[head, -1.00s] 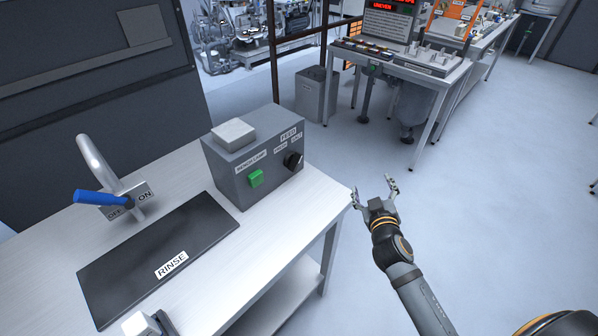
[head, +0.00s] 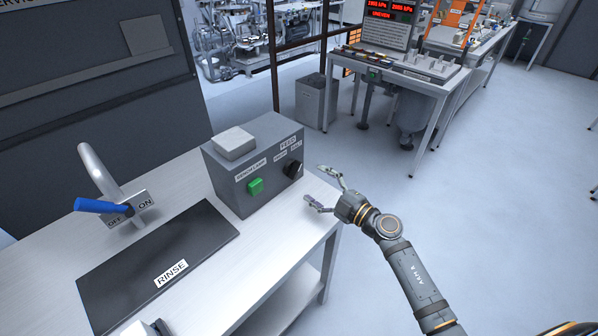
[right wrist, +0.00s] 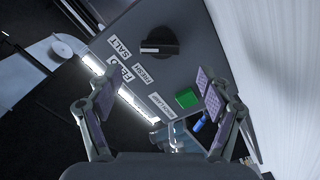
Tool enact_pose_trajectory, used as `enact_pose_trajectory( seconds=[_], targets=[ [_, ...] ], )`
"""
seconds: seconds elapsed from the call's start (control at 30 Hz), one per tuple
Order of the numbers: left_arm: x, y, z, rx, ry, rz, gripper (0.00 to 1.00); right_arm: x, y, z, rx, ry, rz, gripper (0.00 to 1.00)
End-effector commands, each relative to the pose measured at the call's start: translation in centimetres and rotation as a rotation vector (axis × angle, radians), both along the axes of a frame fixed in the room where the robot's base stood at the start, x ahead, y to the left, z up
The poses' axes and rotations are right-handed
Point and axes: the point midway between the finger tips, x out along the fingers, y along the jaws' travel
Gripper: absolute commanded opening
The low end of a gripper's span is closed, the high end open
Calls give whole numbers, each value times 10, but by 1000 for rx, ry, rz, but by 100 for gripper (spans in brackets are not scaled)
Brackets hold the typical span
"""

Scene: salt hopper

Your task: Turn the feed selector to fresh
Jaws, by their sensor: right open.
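The feed selector is a black knob (head: 292,169) on the front of a grey control box (head: 232,192). In the right wrist view the knob (right wrist: 160,47) shows with its grip bar lying across the picture, near the SALT and FRESH labels (right wrist: 141,71). My right gripper (head: 330,188) is open and empty, just right of the box, its fingers pointing toward the knob and apart from it. In the wrist view the knob lies ahead, between and beyond the two fingers. The left gripper is not in view.
A green button (head: 255,186) sits left of the knob on the same face. A blue-handled rinse tap (head: 103,207) and a dark rinse mat (head: 158,265) are at left on the bench. Open floor (head: 480,230) lies to the right.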

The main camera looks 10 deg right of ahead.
Motion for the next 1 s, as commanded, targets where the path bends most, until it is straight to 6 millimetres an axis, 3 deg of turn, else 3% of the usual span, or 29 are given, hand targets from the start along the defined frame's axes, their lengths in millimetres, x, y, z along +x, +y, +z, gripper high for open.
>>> enact_pose_trajectory(
  seconds=[0.1, 0.3, 0.7, 1.0],
  targets=[
    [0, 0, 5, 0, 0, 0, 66, 23, 15, 3, 6, -2, -1, 79],
    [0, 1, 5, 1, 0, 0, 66, 52, 34, 1, 3, -1, -2, 79],
    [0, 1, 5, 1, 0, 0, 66, 61, 40, 0, 0, -1, -1, 79],
    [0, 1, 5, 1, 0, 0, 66, 61, 40, 0, 0, 0, -1, 40]
  ],
)
